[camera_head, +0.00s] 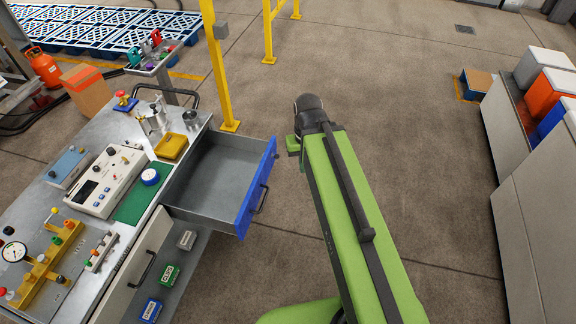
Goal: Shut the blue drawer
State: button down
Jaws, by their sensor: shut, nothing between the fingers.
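The blue drawer stands open, pulled out to the right from the grey workbench. Its blue front (257,188) has a dark handle on the outer face. The grey tray inside (212,178) looks empty. My green arm reaches up the picture to the right of the drawer, with a dark joint at its far end. A clear gap of floor lies between the arm and the drawer front. My gripper cannot be made out; it seems hidden beyond or beneath the arm.
A light drawer front (146,262) with a dark handle is below and left. A yellow post (219,70) rises behind the bench. Cabinets (530,165) line the right side. Floor between is free.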

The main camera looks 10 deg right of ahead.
aim_at(221, 185)
jog(key=z, duration=1.1)
jog(key=k, duration=0.1)
jog(key=u, duration=2.05)
jog(key=i, duration=1)
jog(key=u, duration=0.1)
